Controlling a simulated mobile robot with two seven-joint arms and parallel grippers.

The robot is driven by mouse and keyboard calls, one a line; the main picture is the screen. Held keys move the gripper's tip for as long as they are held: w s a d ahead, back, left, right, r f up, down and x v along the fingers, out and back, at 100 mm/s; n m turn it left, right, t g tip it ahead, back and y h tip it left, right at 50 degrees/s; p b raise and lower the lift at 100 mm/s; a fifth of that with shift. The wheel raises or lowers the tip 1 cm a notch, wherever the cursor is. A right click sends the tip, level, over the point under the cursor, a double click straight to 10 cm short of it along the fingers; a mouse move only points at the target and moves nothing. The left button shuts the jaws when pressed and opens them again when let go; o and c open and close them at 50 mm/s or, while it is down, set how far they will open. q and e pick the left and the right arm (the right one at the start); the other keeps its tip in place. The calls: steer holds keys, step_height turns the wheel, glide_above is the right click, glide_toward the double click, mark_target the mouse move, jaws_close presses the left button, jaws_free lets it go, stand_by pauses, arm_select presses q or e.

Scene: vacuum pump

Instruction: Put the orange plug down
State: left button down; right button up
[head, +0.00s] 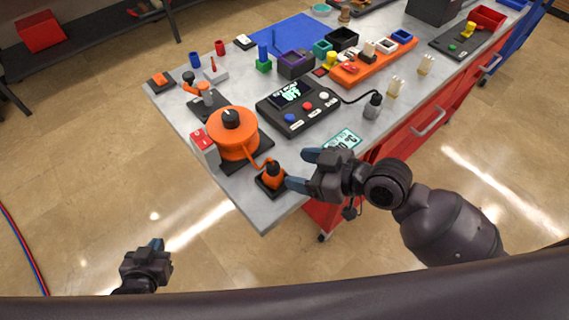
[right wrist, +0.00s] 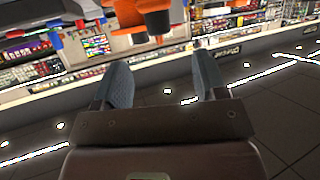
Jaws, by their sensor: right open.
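The orange plug (head: 272,172) stands upright on a small dark base (head: 268,187) near the front corner of the table. An orange cord runs from it to the round orange pump (head: 234,135). My right gripper (head: 304,169) is open just right of the plug, its fingers pointing towards it; one fingertip is very close, and I cannot tell whether it touches. In the right wrist view the two fingers (right wrist: 163,82) are apart with nothing between them. Orange shapes show beyond them at the top, cut off by the frame. My left gripper (head: 150,257) is low at the left, away from the table, its opening unclear.
A red and white switch box (head: 205,147) stands beside the pump. A black control box (head: 298,107) with a screen and several buttons is behind the plug. A teal-edged card (head: 343,140) lies near the front edge. Blocks and trays crowd the back; the table corner before the plug is bare.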

steer(key=shift+v, duration=1.35)
steer(key=d+f+m+t+h, duration=0.5)
steer(key=d+f+m, duration=0.2)
steer(key=d+f, duration=0.2)
steer(key=s+d+f+m+h, duration=0.3)
steer(key=s+d+f+h, duration=0.3)
steer(key=d+f, duration=0.3)
steer(key=shift+s+d+m+h, duration=0.3)
steer(key=shift+s+d+m, duration=0.1)
